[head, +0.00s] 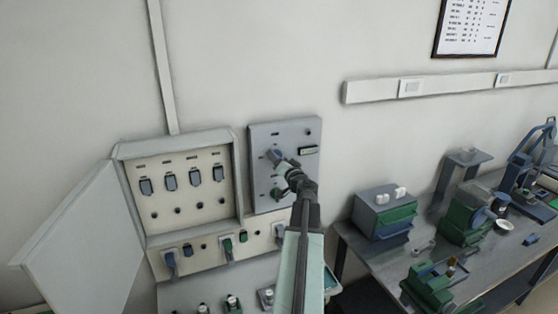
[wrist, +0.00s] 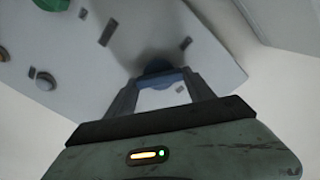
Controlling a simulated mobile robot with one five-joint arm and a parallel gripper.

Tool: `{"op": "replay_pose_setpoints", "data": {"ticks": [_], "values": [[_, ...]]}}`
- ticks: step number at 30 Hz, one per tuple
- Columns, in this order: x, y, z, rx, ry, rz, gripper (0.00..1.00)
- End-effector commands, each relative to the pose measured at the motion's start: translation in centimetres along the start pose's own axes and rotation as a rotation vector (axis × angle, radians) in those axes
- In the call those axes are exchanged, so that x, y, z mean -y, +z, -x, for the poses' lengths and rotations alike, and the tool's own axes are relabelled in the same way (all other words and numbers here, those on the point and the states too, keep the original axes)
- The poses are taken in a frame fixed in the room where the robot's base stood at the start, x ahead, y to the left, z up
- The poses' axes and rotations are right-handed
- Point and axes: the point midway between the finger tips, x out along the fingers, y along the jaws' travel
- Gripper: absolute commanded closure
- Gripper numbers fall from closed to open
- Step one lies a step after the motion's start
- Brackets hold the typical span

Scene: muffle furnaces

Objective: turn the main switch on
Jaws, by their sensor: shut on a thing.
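A grey switch panel (head: 309,175) is fixed to the wall, and its face also shows in the wrist view (wrist: 75,65). A blue rotary knob (wrist: 157,66), which looks like the main switch, sticks out from it. My gripper (wrist: 160,78) is shut on this blue knob, one finger on each side. In the head view my gripper (head: 279,162) reaches the panel from below right and hides much of the knob. The knob's pointer and its exact angle cannot be made out.
Left of the panel is an open breaker box (head: 180,215) with several switches; its door (head: 75,245) swings out left. A green button (wrist: 52,4) is on the panel. At right, a bench (head: 505,262) holds a drawer box (head: 372,210) and green machines (head: 465,222).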

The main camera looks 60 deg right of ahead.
Motion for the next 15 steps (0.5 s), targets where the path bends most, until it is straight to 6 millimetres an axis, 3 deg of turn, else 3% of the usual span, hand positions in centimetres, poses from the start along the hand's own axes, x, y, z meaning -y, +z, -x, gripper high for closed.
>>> {"op": "replay_pose_setpoints", "data": {"ticks": [15], "values": [[-0.19,0.07,0.01,0.001,-0.001,-0.487,0.79]]}}
